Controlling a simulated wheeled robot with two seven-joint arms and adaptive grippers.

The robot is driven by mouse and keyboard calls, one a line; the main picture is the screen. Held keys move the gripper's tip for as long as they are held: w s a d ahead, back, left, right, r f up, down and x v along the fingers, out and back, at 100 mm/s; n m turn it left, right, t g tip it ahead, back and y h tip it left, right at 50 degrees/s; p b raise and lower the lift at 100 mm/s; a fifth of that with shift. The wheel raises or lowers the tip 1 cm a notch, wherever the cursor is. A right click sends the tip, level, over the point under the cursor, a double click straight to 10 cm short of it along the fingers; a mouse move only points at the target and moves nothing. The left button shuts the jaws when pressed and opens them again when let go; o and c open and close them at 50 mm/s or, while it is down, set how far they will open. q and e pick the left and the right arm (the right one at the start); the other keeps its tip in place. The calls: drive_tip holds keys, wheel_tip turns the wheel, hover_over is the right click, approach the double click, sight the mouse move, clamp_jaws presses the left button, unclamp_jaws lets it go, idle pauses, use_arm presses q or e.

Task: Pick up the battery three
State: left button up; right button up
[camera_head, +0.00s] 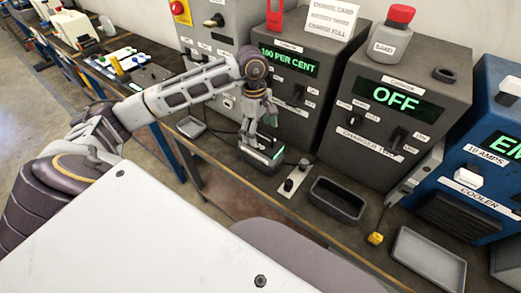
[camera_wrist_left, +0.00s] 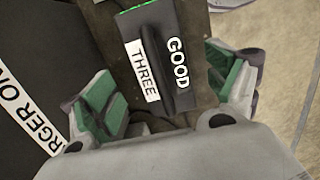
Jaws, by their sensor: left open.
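Battery three (camera_head: 262,162) is a dark block with a green strip, at the front of the workbench below the 100 PER CENT charger in the head view. In the left wrist view the battery (camera_wrist_left: 155,60) shows the labels THREE and GOOD, with a raised bar between them. My left gripper (camera_head: 258,122) points down just over the battery. In the wrist view its green-padded fingers (camera_wrist_left: 168,92) are open, one on each side of the battery, with gaps visible. Part of the battery is hidden by the gripper. My right gripper is not in view.
The charger reading 100 PER CENT (camera_head: 290,62) stands close behind the gripper. Beside it are an OFF charger (camera_head: 398,100) and a blue cooler (camera_head: 480,185). An empty dark tray (camera_head: 337,200) and a grey tray (camera_head: 428,262) lie to the right along the workbench.

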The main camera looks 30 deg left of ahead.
sight(262, 140)
use_arm(q)
drive_tip(key=shift+d+f, duration=0.15)
drive_tip(key=shift+f, duration=1)
drive_tip(key=shift+d+f, duration=0.1)
drive_tip(key=shift+f, duration=1)
clamp_jaws()
drive_tip(key=shift+w+r, duration=0.1)
drive_tip(key=shift+r, duration=0.05)
